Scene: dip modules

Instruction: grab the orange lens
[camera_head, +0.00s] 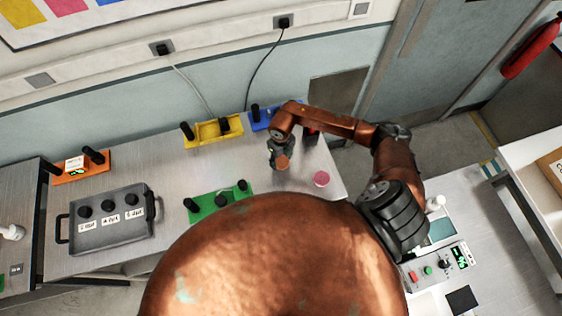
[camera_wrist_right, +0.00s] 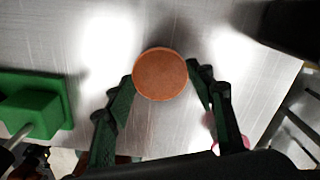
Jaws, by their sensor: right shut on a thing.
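The orange lens (camera_wrist_right: 160,74) is a round flat disc between the fingers of my right gripper (camera_wrist_right: 160,82) in the right wrist view. The fingers touch it on both sides, and the gripper is shut on it. In the head view, the lens (camera_head: 283,163) shows just below my right gripper (camera_head: 279,158), over the right part of the metal table (camera_head: 300,185). I cannot tell whether the lens touches the table. My left gripper does not show in either view.
A pink disc (camera_head: 321,179) lies to the right of the lens. Green (camera_head: 215,205), yellow (camera_head: 212,131), blue (camera_head: 262,119) and orange (camera_head: 82,167) modules with black posts stand on the table. A grey box (camera_head: 110,228) stands at the left. A red extinguisher (camera_head: 530,48) hangs at the right.

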